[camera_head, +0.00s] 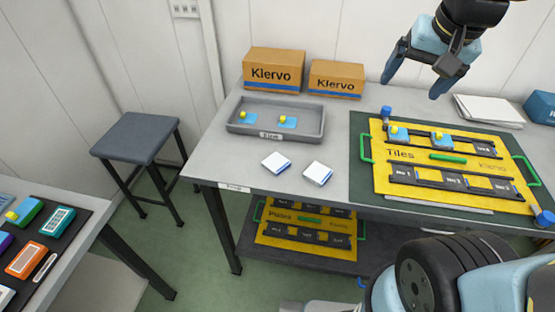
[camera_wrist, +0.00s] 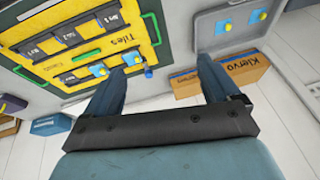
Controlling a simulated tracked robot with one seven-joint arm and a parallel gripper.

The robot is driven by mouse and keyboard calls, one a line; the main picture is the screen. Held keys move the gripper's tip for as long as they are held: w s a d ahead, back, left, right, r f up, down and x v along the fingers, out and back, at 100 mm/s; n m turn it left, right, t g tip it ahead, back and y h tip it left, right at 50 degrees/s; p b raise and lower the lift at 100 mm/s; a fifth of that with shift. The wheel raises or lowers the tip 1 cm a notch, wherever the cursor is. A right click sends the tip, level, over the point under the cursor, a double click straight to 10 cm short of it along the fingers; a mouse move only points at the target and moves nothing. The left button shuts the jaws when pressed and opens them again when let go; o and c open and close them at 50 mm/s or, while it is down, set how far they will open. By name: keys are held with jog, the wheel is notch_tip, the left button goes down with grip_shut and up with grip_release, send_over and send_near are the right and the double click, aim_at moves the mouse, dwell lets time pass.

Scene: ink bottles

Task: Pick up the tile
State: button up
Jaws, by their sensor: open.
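Two blue tiles with yellow knobs sit in the grey tray, the left one (camera_head: 247,118) and the right one (camera_head: 288,122). Two similar blue tiles, the left one (camera_head: 398,135) and the right one (camera_head: 441,140), sit in the upper row of the yellow board marked "Tiles" (camera_head: 408,166). In the wrist view the board's tiles (camera_wrist: 98,70) show left of my fingers, and the tray's tiles (camera_wrist: 257,15) show beyond the right finger. My gripper (camera_head: 411,89) is open and empty, raised above the back of the table; its spread fingers also show in the wrist view (camera_wrist: 161,66).
Two white, blue-edged blocks (camera_head: 276,162) (camera_head: 317,173) lie on the table before the tray (camera_head: 273,135). Two Klervo boxes (camera_head: 274,70) (camera_head: 336,80) and white paper (camera_head: 488,110) stand behind. Another yellow board (camera_head: 305,240) lies on the lower shelf. A stool (camera_head: 137,138) stands left.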

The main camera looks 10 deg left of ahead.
jog(key=shift+o, duration=0.2)
jog(key=w+a+f+m+g, duration=0.1)
jog(key=w+a+f, duration=0.1)
jog(key=a, duration=0.4)
jog(key=w+a+f+m+g, duration=0.1)
jog(key=w+a+f, duration=0.2)
jog(key=a, duration=0.3)
jog(key=shift+w+f+m, duration=0.3)
jog(key=shift+f+m, duration=0.1)
jog(key=shift+f, duration=0.15)
jog(key=m+g+h, duration=0.1)
jog(key=m+g, duration=0.1)
jog(key=m, duration=0.1)
send_over(276, 162)
notch_tip(276, 162, down, 10)
jog(key=r, duration=0.1)
notch_tip(276, 162, down, 14)
jog(key=shift+r, duration=0.15)
jog(key=c, duration=1.2)
